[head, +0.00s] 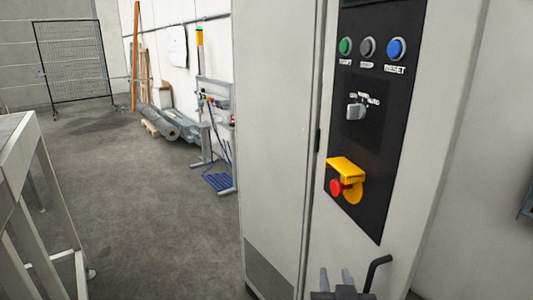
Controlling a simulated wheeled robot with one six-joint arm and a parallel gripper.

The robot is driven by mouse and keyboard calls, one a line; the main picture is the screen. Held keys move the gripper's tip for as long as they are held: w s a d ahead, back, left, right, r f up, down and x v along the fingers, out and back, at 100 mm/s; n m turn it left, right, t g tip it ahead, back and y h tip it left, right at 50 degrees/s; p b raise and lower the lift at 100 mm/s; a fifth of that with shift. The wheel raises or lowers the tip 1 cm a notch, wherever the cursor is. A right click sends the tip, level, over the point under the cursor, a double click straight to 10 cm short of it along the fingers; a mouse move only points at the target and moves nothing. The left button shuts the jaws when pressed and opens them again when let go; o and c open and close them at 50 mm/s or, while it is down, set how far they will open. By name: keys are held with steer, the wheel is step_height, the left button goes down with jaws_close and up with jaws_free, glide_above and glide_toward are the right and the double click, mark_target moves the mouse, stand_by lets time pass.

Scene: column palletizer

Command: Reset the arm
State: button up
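A control cabinet (281,130) stands close in front of me with a black panel (362,215) on it. The blue button (396,49) labelled RESET is at the panel's upper right. A grey button (367,47) and a green button (345,46) sit in a row to its left. A key-type selector switch (355,111) is below them. A red emergency-stop button (336,187) with a yellow guard (346,170) is lower down. My gripper (337,272) shows at the bottom edge, well below the panel's buttons. Its two grey fingers are apart with nothing visible between them.
A grey metal frame (50,180) stands at the left. Grey rolls (173,122) lie by the back wall. The floor (150,225) between frame and cabinet is clear.

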steer(key=r, duration=0.1)
steer(key=a+r+p, duration=0.1)
steer(key=a+r+m+p, duration=0.1)
steer(key=shift+s+r, duration=0.1)
steer(key=shift+s, duration=0.2)
steer(key=shift+w, duration=0.1)
